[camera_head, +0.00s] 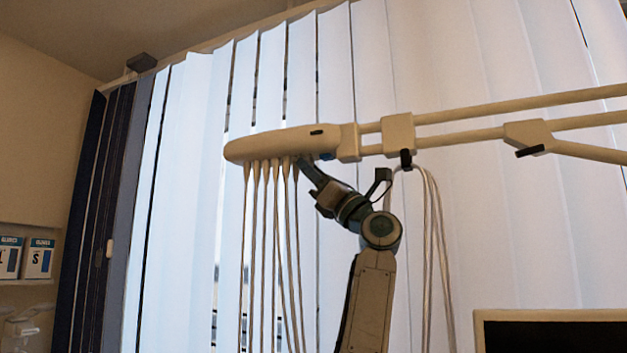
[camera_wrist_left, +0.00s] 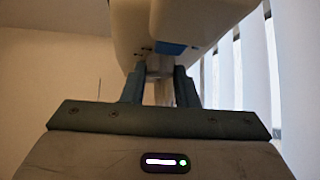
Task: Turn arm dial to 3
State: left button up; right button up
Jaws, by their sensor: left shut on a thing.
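The cream equipment arm (camera_head: 280,143) runs in from the right in the head view and ends in a rounded head with several cables hanging below it. My left gripper (camera_head: 304,163) reaches up from below to the underside of this head, close beside the cable plugs. In the left wrist view, my gripper's two fingers (camera_wrist_left: 158,75) are closed around a small pale knob-like part (camera_wrist_left: 159,64) under the white arm head (camera_wrist_left: 190,22). I cannot make out any dial numbers or its setting. My right gripper is not in view.
Cables (camera_head: 270,230) hang just left of my gripper, and more (camera_head: 430,230) loop down right of my arm. Vertical blinds (camera_head: 480,60) fill the background. A dark screen (camera_head: 550,335) stands at the lower right. Glove boxes (camera_head: 38,258) sit on a shelf at left.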

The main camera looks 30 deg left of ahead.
pick_arm(q)
jog(key=shift+m+t, duration=0.4)
jog(key=shift+t, duration=0.5)
jog(key=o, duration=1)
jog(key=w+b+v, duration=0.1)
jog(key=b+v, duration=0.4)
jog(key=v, duration=0.5)
jog(key=shift+s+d+f, duration=0.25)
jog(key=shift+s+d, duration=0.05)
jog(key=shift+s, duration=0.25)
